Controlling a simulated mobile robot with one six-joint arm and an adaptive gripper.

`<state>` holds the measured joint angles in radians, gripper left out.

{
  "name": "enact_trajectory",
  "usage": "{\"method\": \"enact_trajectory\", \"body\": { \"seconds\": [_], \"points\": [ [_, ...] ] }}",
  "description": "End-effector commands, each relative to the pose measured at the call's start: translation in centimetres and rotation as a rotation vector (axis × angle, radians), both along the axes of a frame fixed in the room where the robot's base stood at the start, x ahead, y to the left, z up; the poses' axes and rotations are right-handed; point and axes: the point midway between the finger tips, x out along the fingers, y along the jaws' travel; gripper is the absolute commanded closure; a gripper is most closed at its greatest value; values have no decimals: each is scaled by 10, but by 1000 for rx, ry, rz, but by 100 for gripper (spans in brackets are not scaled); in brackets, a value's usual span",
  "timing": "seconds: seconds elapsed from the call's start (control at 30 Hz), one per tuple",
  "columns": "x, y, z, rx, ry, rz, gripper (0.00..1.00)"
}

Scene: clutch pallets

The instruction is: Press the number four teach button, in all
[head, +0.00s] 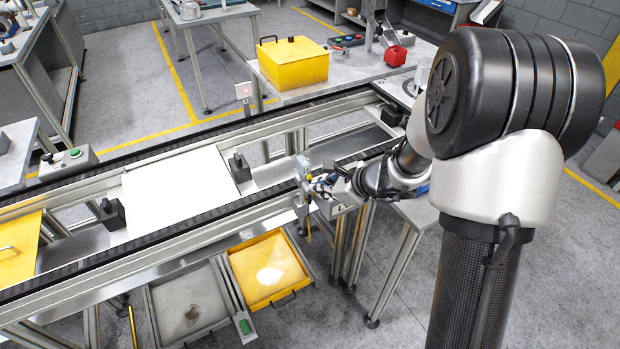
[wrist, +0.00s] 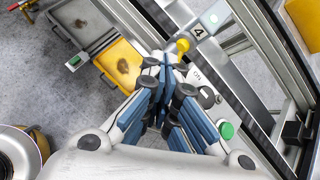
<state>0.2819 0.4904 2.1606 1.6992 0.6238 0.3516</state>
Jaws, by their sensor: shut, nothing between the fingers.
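My gripper (wrist: 166,62) is shut and empty, its blue-padded fingers together. In the wrist view its tips lie over or beside a grey control box with an "ON" mark, a dark knob (wrist: 208,97) and a green button (wrist: 226,130). A plate marked 4 (wrist: 199,31) with a pale round spot (wrist: 212,18) is above and right of the tips. A yellow knob (wrist: 183,45) is just left of that plate. In the head view my gripper (head: 326,180) is at the conveyor's near side, above the grey box (head: 338,206). Contact cannot be told.
The conveyor (head: 150,235) carries a white plate (head: 180,185) and a yellow plate (head: 18,250). Below it are a grey tray (head: 190,305) and a yellow tray (head: 268,270).

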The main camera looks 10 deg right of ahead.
Motion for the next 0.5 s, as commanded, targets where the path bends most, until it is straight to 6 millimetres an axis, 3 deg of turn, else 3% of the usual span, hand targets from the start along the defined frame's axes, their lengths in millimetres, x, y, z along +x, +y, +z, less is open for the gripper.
{"method": "enact_trajectory", "body": {
  "seconds": [0.17,0.5],
  "points": [
    [-3,-2,0,0,-1,-1,100],
    [-35,-12,-1,0,0,-2,100]
  ]
}}
